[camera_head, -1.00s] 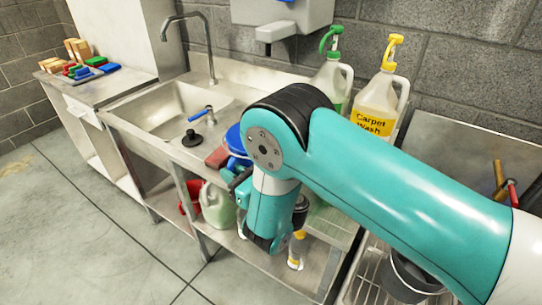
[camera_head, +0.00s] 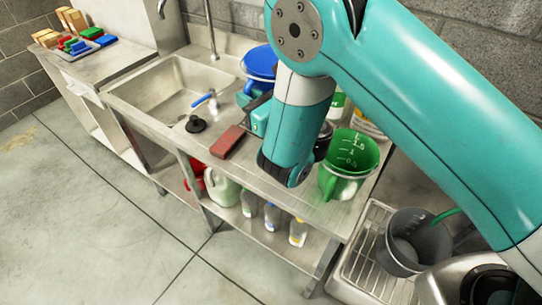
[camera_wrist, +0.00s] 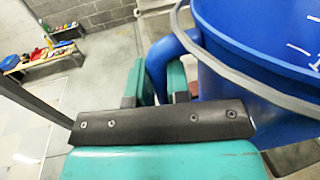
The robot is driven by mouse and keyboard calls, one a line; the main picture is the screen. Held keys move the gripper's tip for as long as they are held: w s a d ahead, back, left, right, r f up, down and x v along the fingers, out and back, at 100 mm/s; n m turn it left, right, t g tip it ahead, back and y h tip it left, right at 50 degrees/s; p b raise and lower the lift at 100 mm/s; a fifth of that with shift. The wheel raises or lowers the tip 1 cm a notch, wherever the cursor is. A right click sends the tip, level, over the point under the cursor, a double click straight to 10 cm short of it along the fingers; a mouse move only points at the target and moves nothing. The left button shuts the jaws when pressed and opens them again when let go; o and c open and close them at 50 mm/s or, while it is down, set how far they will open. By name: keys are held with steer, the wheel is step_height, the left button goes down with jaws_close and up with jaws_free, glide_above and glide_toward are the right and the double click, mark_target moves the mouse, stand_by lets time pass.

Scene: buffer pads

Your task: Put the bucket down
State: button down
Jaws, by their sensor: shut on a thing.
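My gripper (camera_head: 262,108) is over the counter just right of the sink, partly hidden by my arm. It is shut on the handle of the blue bucket (camera_head: 260,62). In the wrist view, the blue bucket (camera_wrist: 265,60) fills the right side, with its grey wire bail across it. Its blue side handle (camera_wrist: 163,60) runs between the teal fingers of my gripper (camera_wrist: 155,85). The bucket looks upright. Its base is hidden, so I cannot tell whether it touches the counter (camera_head: 250,175).
A green bucket (camera_head: 348,165) stands on the counter to the right. A red-brown block (camera_head: 227,142) and black plug (camera_head: 195,124) lie near the sink (camera_head: 165,95). A grey bucket (camera_head: 402,245) stands on the rack at right. Bottles stand on the lower shelf.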

step_height(320, 180, down, 20)
steer(key=b, duration=1.5)
steer(key=shift+r, duration=0.25)
steer(key=c, duration=1.1)
jaws_free()
